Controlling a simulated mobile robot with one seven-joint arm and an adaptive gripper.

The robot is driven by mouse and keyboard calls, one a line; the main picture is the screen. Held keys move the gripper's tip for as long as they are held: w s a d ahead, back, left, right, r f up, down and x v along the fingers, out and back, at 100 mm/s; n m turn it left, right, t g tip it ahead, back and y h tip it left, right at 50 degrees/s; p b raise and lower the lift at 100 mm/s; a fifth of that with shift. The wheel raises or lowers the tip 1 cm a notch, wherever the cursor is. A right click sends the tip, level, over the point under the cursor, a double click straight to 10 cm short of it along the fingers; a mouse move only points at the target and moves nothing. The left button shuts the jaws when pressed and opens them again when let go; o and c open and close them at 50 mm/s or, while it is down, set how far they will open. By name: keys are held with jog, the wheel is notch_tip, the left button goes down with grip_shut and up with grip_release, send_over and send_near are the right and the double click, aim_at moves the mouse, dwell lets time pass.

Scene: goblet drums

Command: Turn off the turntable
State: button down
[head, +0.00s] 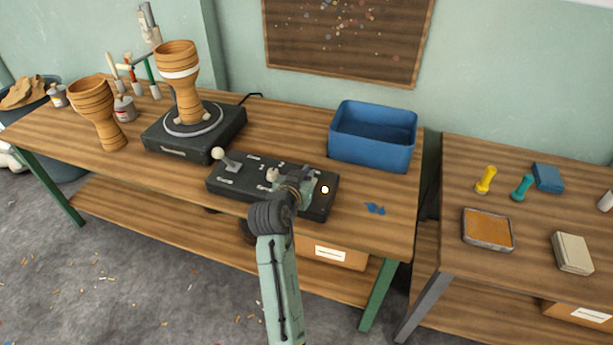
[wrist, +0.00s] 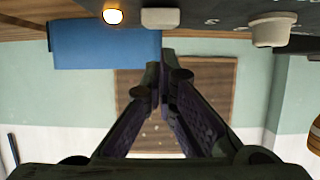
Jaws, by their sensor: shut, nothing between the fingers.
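The turntable (head: 160,143) is a dark box with a round plate, and a wooden goblet drum (head: 186,98) stands on it. In front of it lies a black control panel (head: 238,187) with a pale ball-topped lever (head: 219,154) at its left end and a glowing lamp (head: 325,189) at its right. My gripper (head: 300,176) is over the panel's right half and hides part of it. In the wrist view my fingers (wrist: 162,66) are together and empty. There the lit lamp (wrist: 112,16), a pale block-like control (wrist: 160,18) and a pale knob (wrist: 272,30) show along the top.
A blue bin (head: 372,150) stands behind the panel's right end. A second wooden drum (head: 98,112) and paint jars stand at the left. Small blue scraps (head: 375,208) lie at the right. A second table (head: 460,275) stands to the right across a gap.

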jog(key=shift+s+f, duration=0.1)
jog(key=shift+f, duration=0.55)
jog(key=f+b, duration=0.1)
jog(key=b, duration=0.2)
jog(key=shift+s+f+t, duration=0.15)
jog(key=shift+f+t, duration=0.15)
jog(key=b, duration=0.3)
jog(key=f+t+b, duration=0.1)
jog(key=b, duration=0.2)
jog(key=shift+s+a+t+h, duration=0.15)
jog(key=shift+s+t+h, duration=0.15)
jog(key=shift+h, duration=0.1)
jog(key=t+b, duration=0.1)
jog(key=b, duration=0.1)
jog(key=shift+s+r+b, duration=0.1)
jog(key=shift+s+b, duration=0.05)
jog(key=shift+b, duration=0.15)
jog(key=shift+r, duration=0.2)
